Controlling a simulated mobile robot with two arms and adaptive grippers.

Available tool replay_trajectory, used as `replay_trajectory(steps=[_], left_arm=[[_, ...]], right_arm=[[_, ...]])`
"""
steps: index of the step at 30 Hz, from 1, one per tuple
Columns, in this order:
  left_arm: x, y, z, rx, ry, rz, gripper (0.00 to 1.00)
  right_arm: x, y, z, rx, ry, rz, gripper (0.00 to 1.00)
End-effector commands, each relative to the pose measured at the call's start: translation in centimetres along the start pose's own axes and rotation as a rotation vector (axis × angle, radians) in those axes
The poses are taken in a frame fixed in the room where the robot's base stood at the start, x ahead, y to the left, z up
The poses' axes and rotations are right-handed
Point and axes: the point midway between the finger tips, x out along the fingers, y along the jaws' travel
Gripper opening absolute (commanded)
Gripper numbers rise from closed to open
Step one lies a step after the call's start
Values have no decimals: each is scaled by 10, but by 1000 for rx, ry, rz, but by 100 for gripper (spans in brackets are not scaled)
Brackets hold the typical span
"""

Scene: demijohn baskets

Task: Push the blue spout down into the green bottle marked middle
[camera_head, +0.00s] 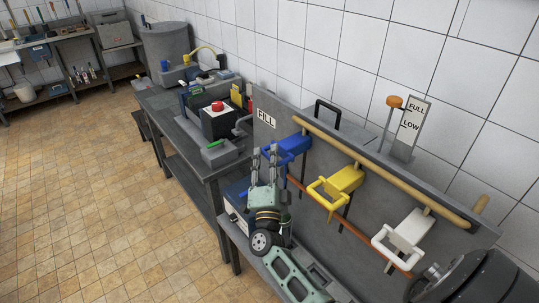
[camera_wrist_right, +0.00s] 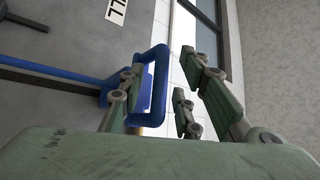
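The blue spout (camera_head: 293,146) sticks out from the grey panel, on the left of a row of three. In the wrist view, its blue loop handle (camera_wrist_right: 162,80) stands close to the left finger. My right gripper (camera_head: 265,152) is just left of the blue spout, with its fingers pointing up. In the wrist view its fingers (camera_wrist_right: 157,88) are spread apart. I cannot tell whether they touch the handle. No bottle marked middle can be made out. My left gripper is not in view.
A yellow spout (camera_head: 343,182) and a white spout (camera_head: 406,236) follow to the right. A wooden rail (camera_head: 380,170) runs above them. A grey bench (camera_head: 205,163) with a red-button box (camera_head: 218,121) stands to the left. The tiled floor (camera_head: 90,200) at left is clear.

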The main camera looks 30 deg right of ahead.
Motion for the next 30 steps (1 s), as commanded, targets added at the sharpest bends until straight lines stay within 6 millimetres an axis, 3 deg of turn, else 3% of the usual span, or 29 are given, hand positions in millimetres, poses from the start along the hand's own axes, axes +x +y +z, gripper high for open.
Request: replay_trajectory(steps=[9, 20, 30], left_arm=[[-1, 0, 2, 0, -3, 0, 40], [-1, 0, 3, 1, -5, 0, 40], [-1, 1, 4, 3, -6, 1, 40]], right_arm=[[3, 1, 1, 0, -1, 1, 31], [3, 1, 0, 0, -1, 1, 0], [3, 1, 1, -1, -1, 1, 0]])
